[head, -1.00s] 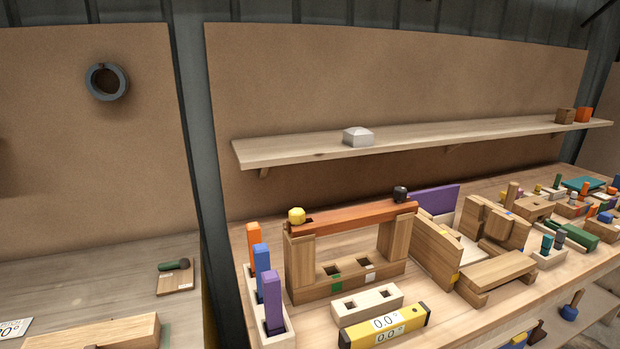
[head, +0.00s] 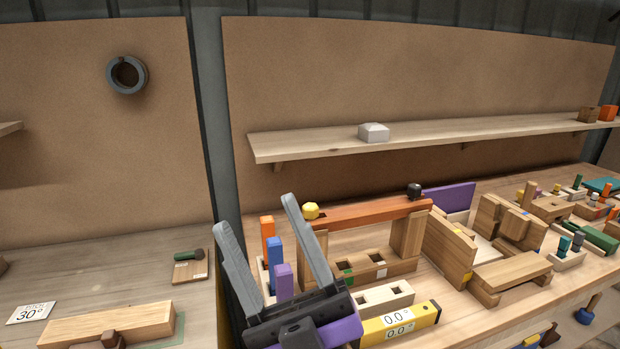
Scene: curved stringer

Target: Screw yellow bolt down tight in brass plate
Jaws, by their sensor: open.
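A yellow bolt (head: 310,211) with a faceted head stands at the left end of a reddish-brown beam (head: 365,211). Only its head shows clearly, so I cannot tell how deep it sits. I cannot make out a brass plate under or around it. My gripper (head: 255,213) is at the lower left in front of the frame, with its two long grey fingers spread wide, pointing up, and nothing between the tips. The right fingertip appears just left of the bolt in the picture, apparently nearer to the camera. The gripper's body hides part of the bench and the frame's left post.
A dark knob (head: 414,190) stands on the beam's right end. Orange (head: 267,228), blue (head: 274,255) and purple (head: 284,283) pegs stand behind my fingers. A yellow level (head: 400,325) lies in front. A shelf (head: 320,148) runs above. Wooden blocks crowd the right.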

